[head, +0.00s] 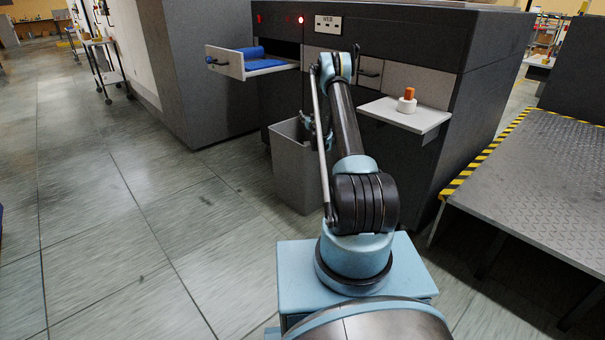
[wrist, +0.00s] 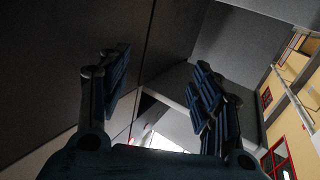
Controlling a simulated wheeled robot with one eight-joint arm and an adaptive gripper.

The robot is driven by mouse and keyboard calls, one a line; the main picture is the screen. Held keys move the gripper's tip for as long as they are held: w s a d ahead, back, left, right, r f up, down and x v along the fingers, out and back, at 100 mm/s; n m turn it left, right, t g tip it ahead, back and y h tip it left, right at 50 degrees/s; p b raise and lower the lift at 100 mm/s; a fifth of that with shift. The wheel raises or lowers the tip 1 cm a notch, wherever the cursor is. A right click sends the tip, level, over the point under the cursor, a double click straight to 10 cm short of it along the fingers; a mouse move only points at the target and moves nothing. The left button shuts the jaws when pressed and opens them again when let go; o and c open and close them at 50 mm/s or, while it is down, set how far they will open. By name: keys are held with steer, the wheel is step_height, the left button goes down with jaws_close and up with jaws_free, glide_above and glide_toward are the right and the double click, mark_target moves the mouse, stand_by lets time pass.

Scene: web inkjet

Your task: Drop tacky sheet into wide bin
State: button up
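A flat blue sheet (head: 266,65), which looks like the tacky sheet, lies in an open white drawer (head: 232,68) at the machine's left front. The wide grey bin (head: 290,180) stands on the floor below and right of the drawer, partly hidden by my arm. My gripper (wrist: 162,88) is open in the wrist view, its two dark-blue padded fingers well apart with nothing visible between them. In the head view the gripper is mostly hidden behind my arm, near the bin's upper right. I see no sheet in the wrist view.
A blue roll (head: 250,52) lies in the drawer beside the sheet. A white shelf (head: 385,113) juts from the dark machine (head: 420,45), holding a white roll (head: 407,104) with an orange top. A metal platform (head: 540,170) stands right. Floor at left is clear.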

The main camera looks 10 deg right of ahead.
steer(key=s+d, duration=0.1)
steer(key=s, duration=1.1)
steer(key=s+a+r+n+g+y, duration=0.15)
steer(key=s+a+r, duration=0.25)
steer(key=r, duration=0.5)
steer(key=s+a+r+n+g+y, duration=0.1)
steer(key=s+a+r+g+y, duration=0.2)
steer(key=r, duration=0.7)
steer(key=s+a+r+g, duration=0.2)
steer(key=s+r, duration=0.2)
steer(key=s, duration=0.6)
steer(key=s+a+r+g, duration=0.1)
steer(key=s+a+r, duration=0.15)
steer(key=s, duration=0.65)
steer(key=s+d+f+g+h, duration=0.15)
steer(key=s+g, duration=0.25)
steer(key=s, duration=1.9)
steer(key=s+d+f+m+g+h, duration=0.1)
steer(key=s+d+f, duration=0.1)
steer(key=s, duration=0.6)
steer(key=s+d+f+m+g+h, duration=0.1)
steer(key=s+d+f+h, duration=0.1)
steer(key=s, duration=0.6)
steer(key=s+d+f+m+g+h, duration=0.1)
steer(key=s+d+f, duration=0.3)
steer(key=s, duration=0.4)
steer(key=shift+s+f+g+h, duration=0.2)
steer(key=shift+f+g+h, duration=0.2)
steer(key=shift+f+g, duration=0.2)
